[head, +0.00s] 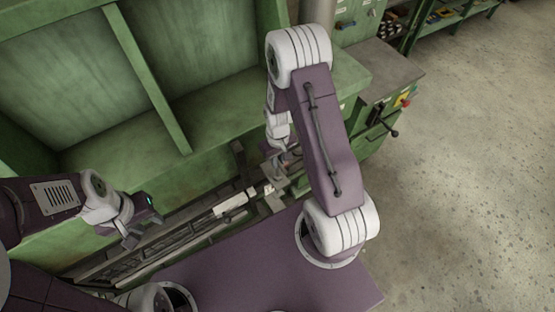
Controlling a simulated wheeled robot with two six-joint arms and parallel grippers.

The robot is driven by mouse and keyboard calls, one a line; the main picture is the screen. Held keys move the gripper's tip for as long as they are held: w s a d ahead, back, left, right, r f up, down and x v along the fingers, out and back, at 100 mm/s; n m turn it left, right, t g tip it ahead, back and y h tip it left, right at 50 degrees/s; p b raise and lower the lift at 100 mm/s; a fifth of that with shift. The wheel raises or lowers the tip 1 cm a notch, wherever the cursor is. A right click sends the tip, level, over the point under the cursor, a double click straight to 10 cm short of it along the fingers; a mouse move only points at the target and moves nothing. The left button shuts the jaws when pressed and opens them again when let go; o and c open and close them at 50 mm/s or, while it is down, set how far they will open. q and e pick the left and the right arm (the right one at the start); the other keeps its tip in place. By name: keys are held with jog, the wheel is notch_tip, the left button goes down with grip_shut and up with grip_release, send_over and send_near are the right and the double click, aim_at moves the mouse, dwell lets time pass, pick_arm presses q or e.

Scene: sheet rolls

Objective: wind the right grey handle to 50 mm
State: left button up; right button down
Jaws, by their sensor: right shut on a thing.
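My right gripper (283,161) reaches down to the grey metal parts at the right end of the long roll machine (175,243). It is shut on a small grey part there, which I take to be the right grey handle. The fingers and my arm hide most of that handle, and I cannot read any scale or setting. My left gripper (137,236) hangs over the left part of the rolls, apart from them. Its fingers are small and dark, and I cannot tell whether they are open.
A green machine frame (160,90) with upright ribs stands behind the rolls. To the right are a dark crank (383,122) and a red button on a yellow plate (405,100). Green shelves (440,20) stand at the back. The concrete floor (470,190) at right is clear.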

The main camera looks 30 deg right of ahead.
jog(key=shift+w, duration=0.1)
jog(key=m, duration=0.3)
jog(key=shift+m, duration=0.4)
jog(key=m, duration=0.5)
jog(key=shift+m+p, duration=0.4)
jog(key=m, duration=0.9)
jog(key=shift+m+p, duration=0.3)
jog(key=shift+p, duration=0.05)
jog(key=c, duration=1)
grip_release()
jog(key=shift+r, duration=0.1)
